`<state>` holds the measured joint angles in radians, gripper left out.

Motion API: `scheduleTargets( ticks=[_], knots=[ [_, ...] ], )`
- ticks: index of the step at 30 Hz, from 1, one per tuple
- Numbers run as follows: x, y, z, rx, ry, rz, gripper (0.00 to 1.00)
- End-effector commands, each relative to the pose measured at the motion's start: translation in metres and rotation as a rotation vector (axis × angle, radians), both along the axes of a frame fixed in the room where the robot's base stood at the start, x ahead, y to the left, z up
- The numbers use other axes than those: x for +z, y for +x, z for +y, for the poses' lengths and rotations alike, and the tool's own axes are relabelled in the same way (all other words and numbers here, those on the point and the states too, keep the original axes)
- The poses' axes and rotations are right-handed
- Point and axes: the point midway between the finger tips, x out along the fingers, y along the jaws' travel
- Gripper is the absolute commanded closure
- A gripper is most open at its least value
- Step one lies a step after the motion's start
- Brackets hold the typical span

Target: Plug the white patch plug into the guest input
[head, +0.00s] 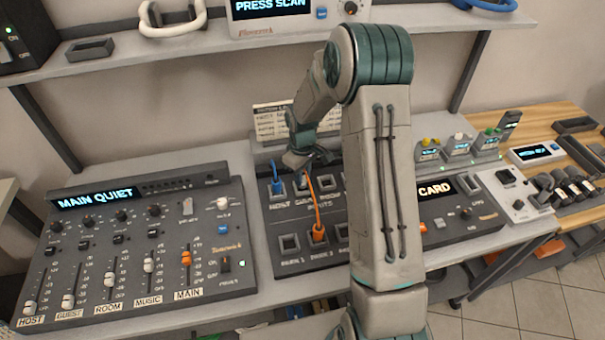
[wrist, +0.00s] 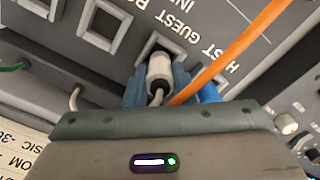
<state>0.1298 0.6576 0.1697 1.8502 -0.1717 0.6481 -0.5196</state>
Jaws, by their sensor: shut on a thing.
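The white patch plug (wrist: 159,68) is between the blue fingers of my gripper (wrist: 158,84), which is shut on it, with its pale cable trailing back toward the wrist. Its far end is at the square guest input (wrist: 147,46), marked GUEST in the wrist view, where the lettering is upside down. I cannot tell whether the tip is inside the socket or just over it. In the head view my gripper (head: 298,165) is over the upper row of the patch panel (head: 268,222) and hides most of the plug.
A blue plug (head: 278,187) sits in the host input, left of guest. An orange cable (head: 318,205) runs close beside my gripper to an orange plug (head: 318,233) in the lower row. The mixer (head: 130,250) stands left, with the CARD unit (head: 455,212) right.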

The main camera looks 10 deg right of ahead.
Motion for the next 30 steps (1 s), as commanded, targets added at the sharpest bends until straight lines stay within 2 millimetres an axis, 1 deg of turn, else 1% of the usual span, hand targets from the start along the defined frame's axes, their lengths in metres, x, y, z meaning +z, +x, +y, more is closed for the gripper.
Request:
scheduleTargets(
  ticks=[14, 30],
  knots=[
    [0.000, 0.000, 0.000, 0.000, 0.000, 0.000, 0.99],
    [-0.011, 0.000, 0.000, 0.000, 0.000, 0.000, 0.99]
  ],
)
